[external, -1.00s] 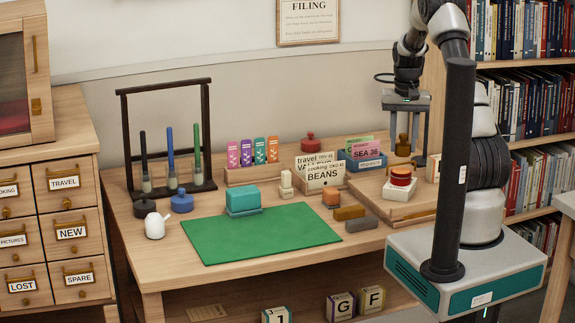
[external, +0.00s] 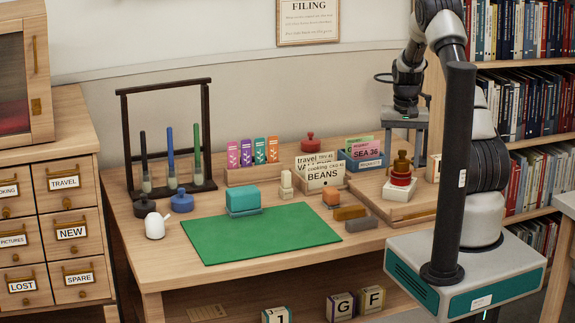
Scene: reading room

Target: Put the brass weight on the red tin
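The brass weight (external: 401,163) stands upright on top of the red tin (external: 400,180). The red tin rests on a pale block (external: 398,191) on the wooden board at the right of the desk. My gripper (external: 405,152) is directly above, pointing down, with its fingers spread to either side of the weight. A gap shows between the weight and the right finger; the left finger's tip is hard to make out.
An orange block (external: 331,197), a brown bar (external: 350,212) and a grey bar (external: 362,223) lie in front. The green mat (external: 260,232) is mostly clear.

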